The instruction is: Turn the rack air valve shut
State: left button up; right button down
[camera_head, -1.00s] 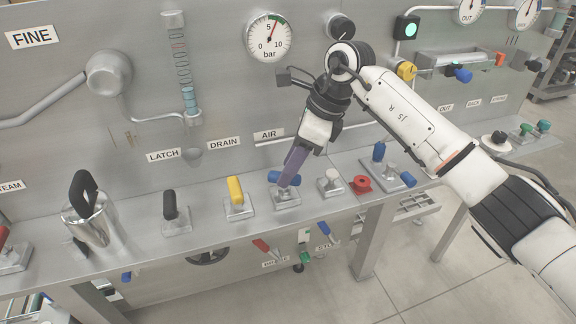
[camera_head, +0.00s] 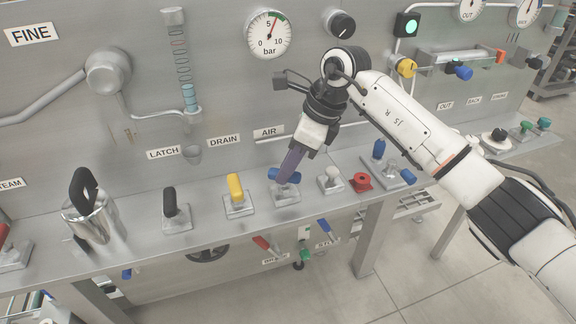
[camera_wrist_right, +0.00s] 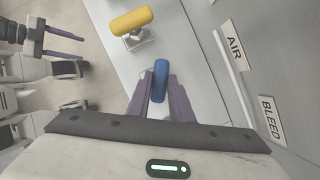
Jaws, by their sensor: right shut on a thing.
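The air valve is the blue lever handle (camera_head: 294,177) on a square metal base (camera_head: 287,194), on the sloped shelf below the AIR label (camera_head: 268,132). The handle lies roughly level, along the shelf. My right gripper (camera_head: 286,178) reaches down to it and is shut on it, the purple fingers covering its middle. In the right wrist view the blue handle (camera_wrist_right: 161,78) sits between the two purple fingers (camera_wrist_right: 160,103). My left gripper (camera_wrist_right: 66,46) shows only at the left of the right wrist view, its fingers apart and empty.
A yellow lever (camera_head: 235,187) and a black lever (camera_head: 170,202) stand left of the valve. A pale knob (camera_head: 330,178) and a red knob (camera_head: 361,182) stand close on its right. The pressure gauge (camera_head: 268,35) is on the panel above.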

jog(key=m+t+b, duration=0.1)
jog(key=m, duration=0.2)
jog(key=shift+s+f, duration=0.1)
jog(key=m+t+h+b, duration=0.1)
jog(key=m+b, duration=0.1)
jog(key=m, duration=0.2)
jog(key=shift+a, duration=0.15)
jog(key=shift+s+m+t+h+b, duration=0.1)
jog(key=shift+m+t+h+b, duration=0.3)
jog(key=shift+m+b, duration=0.75)
jog(key=shift+m, duration=0.35)
jog(key=shift+a+m+h+b, duration=0.1)
jog(key=shift+m+h+b, duration=0.3)
jog(key=shift+m+h, duration=0.15)
pick_arm(q)
jog(key=f, duration=0.3)
jog(key=d+f, duration=0.1)
jog(key=shift+w+d+f, duration=0.1)
jog(key=shift+w+f, duration=0.15)
jog(key=shift+w, duration=0.1)
jog(key=shift+w+r, duration=0.15)
pick_arm(e)
jog(key=shift+m, duration=0.25)
